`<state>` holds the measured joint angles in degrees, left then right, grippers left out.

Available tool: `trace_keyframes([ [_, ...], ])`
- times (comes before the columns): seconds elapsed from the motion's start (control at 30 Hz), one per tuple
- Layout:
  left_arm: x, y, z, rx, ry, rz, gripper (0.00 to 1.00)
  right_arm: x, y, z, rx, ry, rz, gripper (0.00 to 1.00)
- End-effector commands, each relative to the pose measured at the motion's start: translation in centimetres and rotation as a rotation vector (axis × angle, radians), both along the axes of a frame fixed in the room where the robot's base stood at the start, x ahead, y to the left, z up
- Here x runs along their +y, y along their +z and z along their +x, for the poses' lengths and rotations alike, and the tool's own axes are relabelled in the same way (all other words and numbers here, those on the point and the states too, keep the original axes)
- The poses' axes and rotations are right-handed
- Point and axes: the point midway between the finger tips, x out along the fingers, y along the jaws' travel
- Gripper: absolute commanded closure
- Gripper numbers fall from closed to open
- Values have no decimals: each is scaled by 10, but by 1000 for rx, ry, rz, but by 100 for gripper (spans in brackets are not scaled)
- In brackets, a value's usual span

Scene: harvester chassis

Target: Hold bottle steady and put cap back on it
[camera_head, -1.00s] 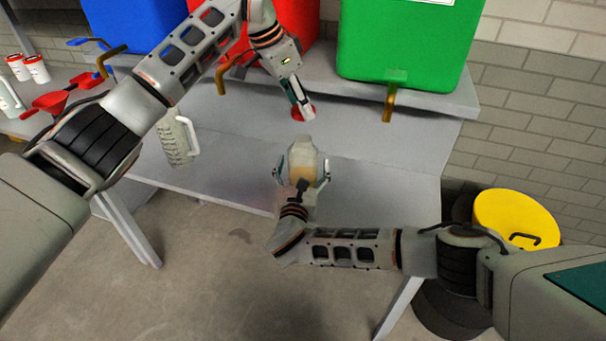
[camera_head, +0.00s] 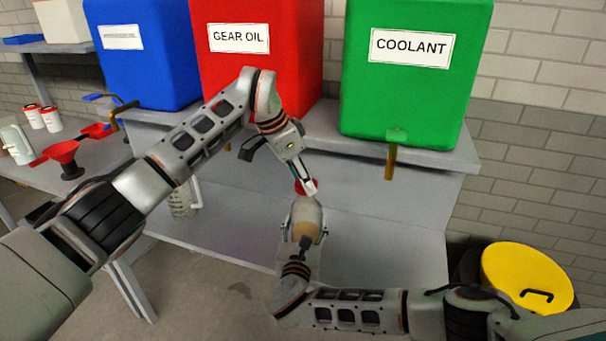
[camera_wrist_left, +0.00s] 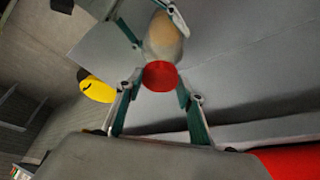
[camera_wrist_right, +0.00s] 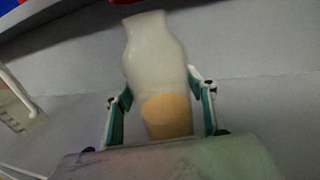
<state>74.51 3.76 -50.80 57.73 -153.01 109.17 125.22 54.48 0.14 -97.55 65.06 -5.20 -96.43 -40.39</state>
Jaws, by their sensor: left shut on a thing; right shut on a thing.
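My left gripper (camera_head: 304,186) is shut on a red cap (camera_head: 307,187) just above the bottle's neck. In the left wrist view the red cap (camera_wrist_left: 160,76) sits between the fingers (camera_wrist_left: 157,92), with the bottle (camera_wrist_left: 164,40) beyond it. Whether cap and neck touch is unclear.
Blue (camera_head: 150,60), red (camera_head: 262,70) and green (camera_head: 412,85) tanks with spigots stand on the raised shelf behind. A translucent jug (camera_head: 183,203) is partly hidden by my left arm. Red funnels (camera_head: 64,153) lie at left. A yellow-lidded drum (camera_head: 527,278) stands right.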

Motion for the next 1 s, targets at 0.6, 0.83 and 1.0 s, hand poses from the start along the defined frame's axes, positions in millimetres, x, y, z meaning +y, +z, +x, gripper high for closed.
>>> trace_keyframes([
  [0.6, 0, -6, 0, 0, 0, 0, 71, 0, 0, 0, 1, 0, 0, 83],
  [0.83, -1, -17, 0, 1, 1, -1, 71, 0, 0, 0, 1, 0, 0, 83],
  [1.0, -1, -17, 0, 0, 1, -1, 71, 0, 0, 0, 1, 0, 0, 83],
])
